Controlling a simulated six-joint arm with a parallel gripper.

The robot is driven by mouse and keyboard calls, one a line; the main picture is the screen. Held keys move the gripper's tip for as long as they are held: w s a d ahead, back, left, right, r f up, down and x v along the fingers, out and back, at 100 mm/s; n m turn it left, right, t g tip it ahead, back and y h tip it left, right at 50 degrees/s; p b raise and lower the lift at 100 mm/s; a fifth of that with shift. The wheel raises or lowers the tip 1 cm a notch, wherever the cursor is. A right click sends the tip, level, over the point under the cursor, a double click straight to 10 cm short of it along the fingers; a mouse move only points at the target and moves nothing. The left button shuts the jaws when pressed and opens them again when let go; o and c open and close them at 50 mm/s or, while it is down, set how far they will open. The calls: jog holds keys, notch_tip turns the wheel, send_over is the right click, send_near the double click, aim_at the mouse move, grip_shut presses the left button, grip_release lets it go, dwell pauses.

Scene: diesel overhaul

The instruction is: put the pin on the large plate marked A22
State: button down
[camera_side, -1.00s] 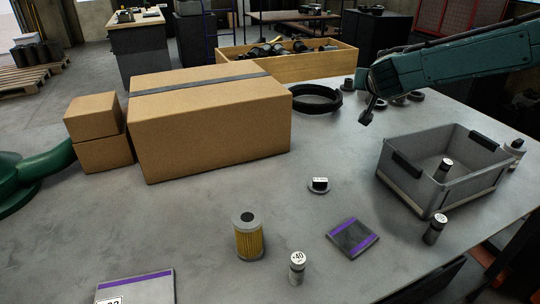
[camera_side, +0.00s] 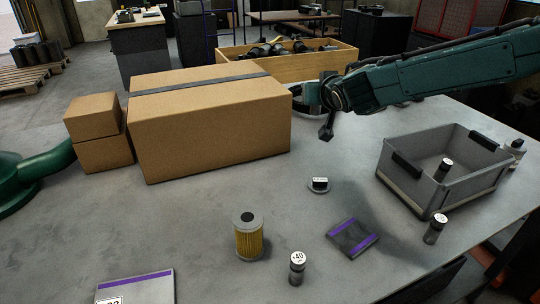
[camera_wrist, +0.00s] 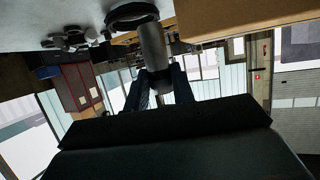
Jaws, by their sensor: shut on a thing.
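My gripper (camera_side: 312,93) is above the far middle of the table, to the right of the large carton. In the wrist view my gripper (camera_wrist: 164,82) is shut on a grey cylindrical pin (camera_wrist: 153,46). In the side view I cannot clearly make out this pin. A grey plate with a purple stripe (camera_side: 138,285) lies at the front left edge; its label reads "22", partly cut off by the frame. A smaller plate with purple stripes (camera_side: 352,238) lies at front centre right. Capped cylinders stand near it: one marked 40 (camera_side: 297,267) and one farther right (camera_side: 435,230).
A large carton (camera_side: 210,125) and two small cartons (camera_side: 100,135) stand at the back left. A grey crate (camera_side: 440,190) holding a cylinder stands right. A yellow filter (camera_side: 248,240) and a small labelled disc (camera_side: 319,186) stand mid-table. The front left table is mostly clear.

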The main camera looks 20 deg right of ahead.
jog(key=s+a+n+y, duration=0.1)
jog(key=a+n+y, duration=0.35)
jog(key=a, duration=0.95)
notch_tip(320, 180, up, 3)
jog(key=n+g+y, duration=0.8)
jog(key=n+y, duration=0.4)
send_over(141, 302)
jog(key=shift+f, duration=10)
jog(key=shift+f, duration=0.1)
jog(key=c, duration=1.2)
grip_release()
